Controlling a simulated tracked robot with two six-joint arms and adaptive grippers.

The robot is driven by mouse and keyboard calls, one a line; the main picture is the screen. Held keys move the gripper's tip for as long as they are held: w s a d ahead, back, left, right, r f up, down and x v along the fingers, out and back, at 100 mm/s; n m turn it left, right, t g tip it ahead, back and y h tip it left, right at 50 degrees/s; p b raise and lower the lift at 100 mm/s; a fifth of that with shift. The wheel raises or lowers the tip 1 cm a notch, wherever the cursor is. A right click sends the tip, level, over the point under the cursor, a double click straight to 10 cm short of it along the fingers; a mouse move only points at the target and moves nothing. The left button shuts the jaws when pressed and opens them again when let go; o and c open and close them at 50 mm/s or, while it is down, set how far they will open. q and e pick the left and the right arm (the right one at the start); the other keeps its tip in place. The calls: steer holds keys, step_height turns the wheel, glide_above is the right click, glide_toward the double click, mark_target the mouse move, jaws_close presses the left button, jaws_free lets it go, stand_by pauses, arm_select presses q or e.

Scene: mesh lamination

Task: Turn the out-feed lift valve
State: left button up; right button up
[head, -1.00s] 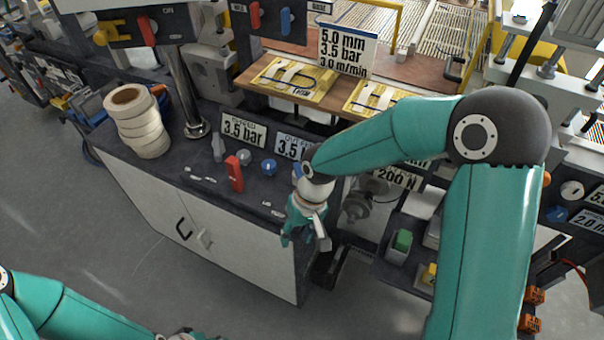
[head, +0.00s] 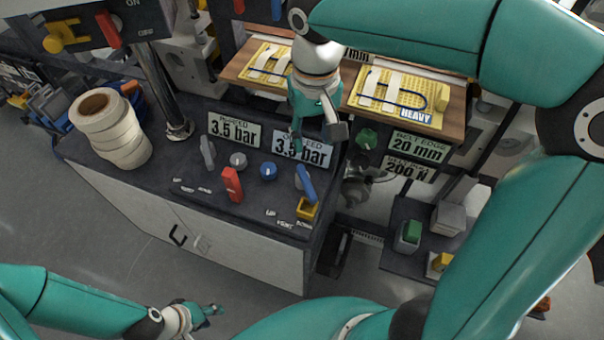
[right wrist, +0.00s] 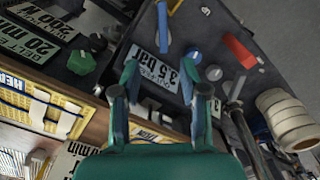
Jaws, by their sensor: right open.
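The out-feed plate reading 3.5 bar (head: 302,148) stands at the back of the dark cabinet top. A blue lever (head: 306,184) stands tilted in front of it, beside a blue knob (head: 268,171). I take the lever to be the out-feed lift valve. My right gripper (head: 318,138) hangs above and behind the lever, empty and apart from it. In the right wrist view, its spread fingers (right wrist: 160,80) frame the plate, and the blue lever (right wrist: 163,27) lies beyond them. My left gripper (head: 207,311) is low in front of the cabinet; its jaw gap is unclear.
A red lever (head: 232,184), a grey lever (head: 207,152) and a grey knob (head: 238,160) stand left of the blue controls. A yellow block (head: 307,208) is by the blue lever's foot. White rolls (head: 112,132) are stacked at left. A green knob (head: 366,139) is at right.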

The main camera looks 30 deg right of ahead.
mark_target(307, 184)
steer(key=f, duration=1.6)
steer(key=shift+w+a, duration=0.1)
steer(key=shift+a, duration=0.15)
steer(key=shift+c, duration=0.2)
steer(key=shift+r, duration=0.1)
jaws_close()
steer(key=shift+a, duration=0.1)
